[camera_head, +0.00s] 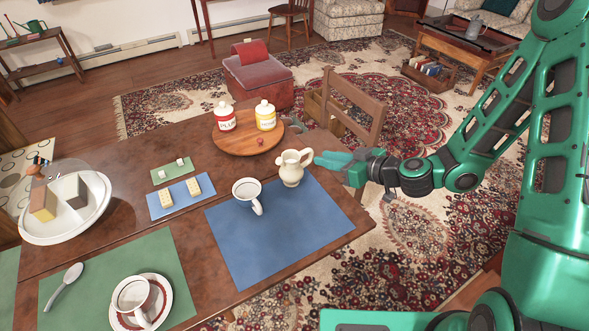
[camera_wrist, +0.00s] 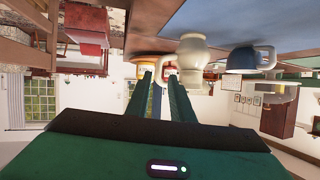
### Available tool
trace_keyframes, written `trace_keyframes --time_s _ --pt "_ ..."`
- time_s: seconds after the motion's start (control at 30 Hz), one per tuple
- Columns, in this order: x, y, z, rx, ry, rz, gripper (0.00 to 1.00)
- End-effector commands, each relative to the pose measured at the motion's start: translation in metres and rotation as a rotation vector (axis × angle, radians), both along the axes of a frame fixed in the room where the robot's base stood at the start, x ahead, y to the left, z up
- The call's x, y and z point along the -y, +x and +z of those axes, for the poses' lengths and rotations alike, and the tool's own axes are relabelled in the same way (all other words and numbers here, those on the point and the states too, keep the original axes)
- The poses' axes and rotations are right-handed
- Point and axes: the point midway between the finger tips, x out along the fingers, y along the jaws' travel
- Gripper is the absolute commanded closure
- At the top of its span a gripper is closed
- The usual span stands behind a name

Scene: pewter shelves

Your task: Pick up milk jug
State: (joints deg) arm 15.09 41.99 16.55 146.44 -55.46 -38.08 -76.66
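The cream milk jug (camera_head: 291,168) stands upright on the dark wooden table at the edge of a blue placemat, its handle toward the upper right. My gripper (camera_head: 320,162) is just to the right of the jug, fingers pointing at it, with a small gap in the head view. In the wrist view, which is upside down, the jug (camera_wrist: 193,52) is beyond the fingertips and right of their middle. The two fingers (camera_wrist: 160,78) are apart with nothing between them.
Two lidded jars, red-labelled (camera_head: 225,117) and yellow-labelled (camera_head: 265,115), stand on a round wooden board (camera_head: 240,143) behind. A wooden chair (camera_head: 352,110) stands close behind my gripper.

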Motion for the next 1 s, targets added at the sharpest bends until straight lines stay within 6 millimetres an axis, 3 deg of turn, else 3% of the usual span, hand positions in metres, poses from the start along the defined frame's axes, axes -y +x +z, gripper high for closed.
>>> trace_keyframes --time_s 1.0 --pt "-0.072 0.067 -0.044 0.010 0.012 -0.012 0.79"
